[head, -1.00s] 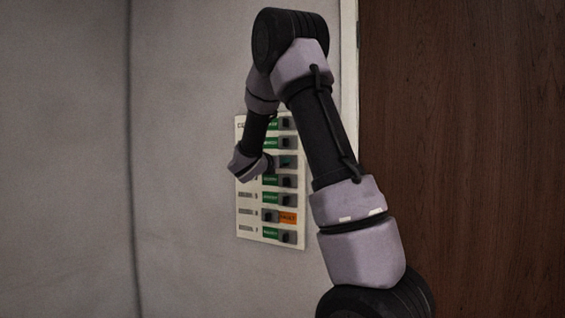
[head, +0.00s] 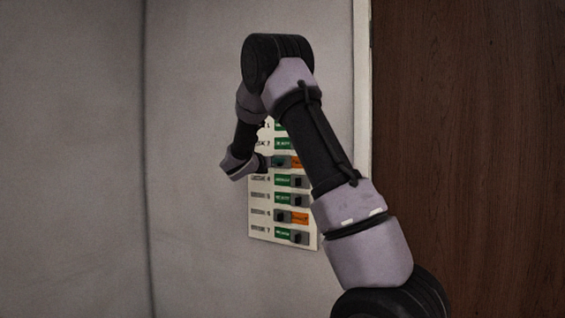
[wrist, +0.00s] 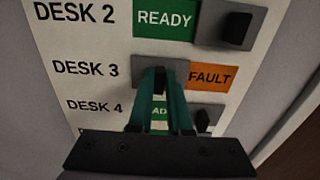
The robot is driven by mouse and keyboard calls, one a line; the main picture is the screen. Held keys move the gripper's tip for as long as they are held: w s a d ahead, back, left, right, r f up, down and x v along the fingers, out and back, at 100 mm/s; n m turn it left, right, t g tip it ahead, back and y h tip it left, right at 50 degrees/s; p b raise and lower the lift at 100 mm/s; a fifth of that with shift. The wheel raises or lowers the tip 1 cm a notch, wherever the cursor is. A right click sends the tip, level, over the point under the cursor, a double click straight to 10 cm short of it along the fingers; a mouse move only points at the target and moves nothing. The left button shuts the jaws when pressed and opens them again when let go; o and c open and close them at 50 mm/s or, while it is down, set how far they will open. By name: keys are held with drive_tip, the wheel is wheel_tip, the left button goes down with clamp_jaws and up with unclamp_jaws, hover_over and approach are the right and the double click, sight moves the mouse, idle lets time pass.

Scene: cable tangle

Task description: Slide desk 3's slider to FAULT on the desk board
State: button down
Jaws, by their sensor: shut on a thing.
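The desk board (head: 260,226) is a white panel on the grey wall, with a row of slider, label and colour window for each desk. In the wrist view, my gripper (wrist: 159,82) has its teal fingers shut on desk 3's slider (wrist: 160,80). The slider sits at the left of its row, and the orange FAULT window (wrist: 211,77) shows to its right. No green shows in the desk 3 row. In the head view, my gripper (head: 281,162) is at the third row, and my arm hides part of the board's top.
Desk 2's slider (wrist: 237,28) is at the right with green READY (wrist: 165,18) showing. Desk 4's slider (wrist: 204,120) is also right, its label partly covered by my fingers. Desk 6's row shows orange (head: 299,218). A brown wooden panel (head: 470,150) stands at right.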

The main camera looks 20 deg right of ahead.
drive_tip(key=shift+w+a, duration=0.1)
drive_tip(key=shift+a, duration=0.05)
drive_tip(key=c, duration=0.8)
unclamp_jaws()
drive_tip(key=shift+c, duration=0.2)
drive_tip(key=v, duration=1)
drive_tip(key=shift+s+a, duration=0.25)
drive_tip(key=shift+a, duration=0.05)
